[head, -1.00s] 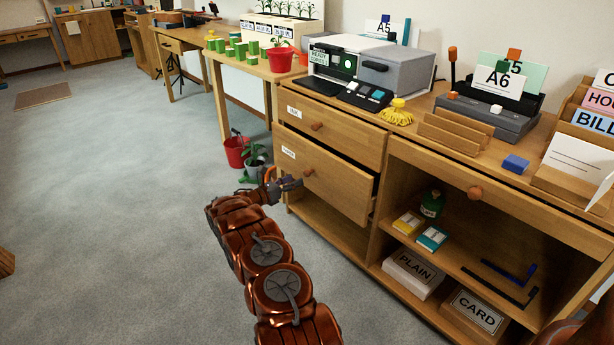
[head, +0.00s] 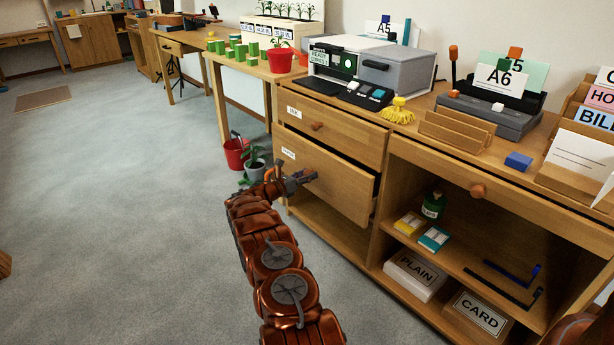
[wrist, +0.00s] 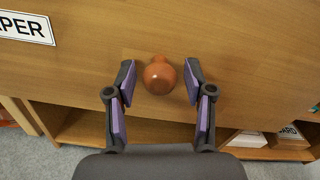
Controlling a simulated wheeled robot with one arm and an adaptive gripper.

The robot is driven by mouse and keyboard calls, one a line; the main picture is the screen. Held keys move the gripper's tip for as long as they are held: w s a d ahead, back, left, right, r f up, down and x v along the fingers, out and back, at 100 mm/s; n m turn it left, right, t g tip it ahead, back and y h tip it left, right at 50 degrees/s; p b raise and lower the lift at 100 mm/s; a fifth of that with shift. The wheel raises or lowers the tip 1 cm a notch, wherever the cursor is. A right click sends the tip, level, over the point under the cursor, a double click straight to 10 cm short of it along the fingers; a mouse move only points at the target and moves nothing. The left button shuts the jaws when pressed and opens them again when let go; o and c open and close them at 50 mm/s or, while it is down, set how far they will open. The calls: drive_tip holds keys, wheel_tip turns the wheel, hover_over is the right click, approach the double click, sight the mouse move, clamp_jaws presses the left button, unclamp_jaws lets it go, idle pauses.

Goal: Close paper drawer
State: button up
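The paper drawer (head: 345,191) is the lower drawer of the wooden cabinet. It stands partly open, its front sticking out past the cabinet face. In the wrist view its front fills the upper part, with a "PAPER" label (wrist: 27,27) at the left. Its round orange-brown knob (wrist: 159,75) sits between the fingertips of my gripper (wrist: 160,78). The fingers are spread, with a gap on each side of the knob. In the head view my gripper (head: 300,182) is at the drawer front and hides the knob.
The upper drawer (head: 330,128) above looks shut. A red bucket (head: 235,153) and a potted plant (head: 255,170) stand on the floor left of the cabinet. The grey floor (head: 130,220) at left is clear.

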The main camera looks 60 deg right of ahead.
clamp_jaws()
